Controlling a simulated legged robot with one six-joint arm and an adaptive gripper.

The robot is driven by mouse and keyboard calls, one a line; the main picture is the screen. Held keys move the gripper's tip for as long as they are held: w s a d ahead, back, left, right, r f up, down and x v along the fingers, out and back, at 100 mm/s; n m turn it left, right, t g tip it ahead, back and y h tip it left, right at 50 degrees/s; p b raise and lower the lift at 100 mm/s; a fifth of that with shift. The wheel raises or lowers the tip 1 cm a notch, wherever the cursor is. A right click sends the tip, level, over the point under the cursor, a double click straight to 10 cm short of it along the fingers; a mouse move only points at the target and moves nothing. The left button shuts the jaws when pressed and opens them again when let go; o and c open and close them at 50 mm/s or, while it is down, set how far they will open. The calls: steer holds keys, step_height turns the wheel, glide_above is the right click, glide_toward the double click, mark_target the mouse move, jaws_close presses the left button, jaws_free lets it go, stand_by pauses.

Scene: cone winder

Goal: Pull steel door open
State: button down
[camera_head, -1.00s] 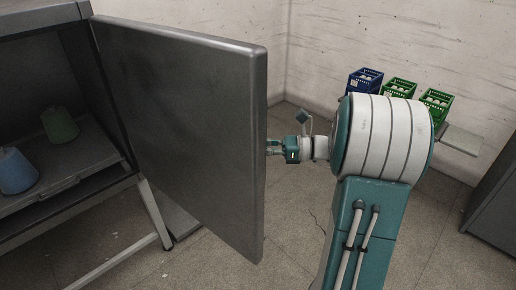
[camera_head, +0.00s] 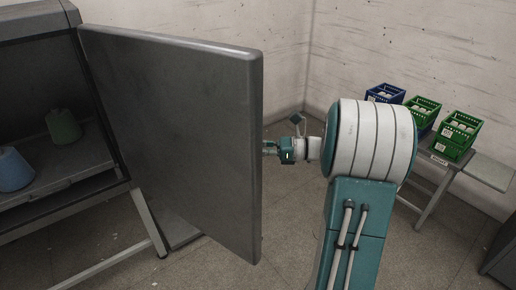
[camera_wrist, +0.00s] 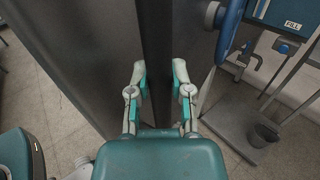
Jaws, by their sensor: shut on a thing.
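The steel door (camera_head: 175,140) is a dark grey panel, swung open from the cabinet (camera_head: 50,100) on the left. In the wrist view the door (camera_wrist: 158,60) runs up between my fingers, its edge toward me. My gripper (camera_wrist: 160,82) has one teal and white finger on each side of that edge and is shut on it. In the head view my gripper (camera_head: 271,148) is at the door's right edge, and its fingertips are partly hidden behind the door.
A blue cone (camera_head: 14,170) and a green cone (camera_head: 63,126) stand on the cabinet shelf. Blue and green crates (camera_head: 458,133) stand on a side table at right. The wrist view shows a bucket (camera_wrist: 264,133) and a "FILL" sign (camera_wrist: 292,25). Floor beside the door is clear.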

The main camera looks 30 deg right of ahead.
stand_by(0.3)
steer(key=c, duration=0.5)
jaws_free()
steer(key=shift+c, duration=0.2)
steer(key=shift+d, duration=0.1)
steer(key=v, duration=1.2)
steer(key=shift+w+f, duration=0.1)
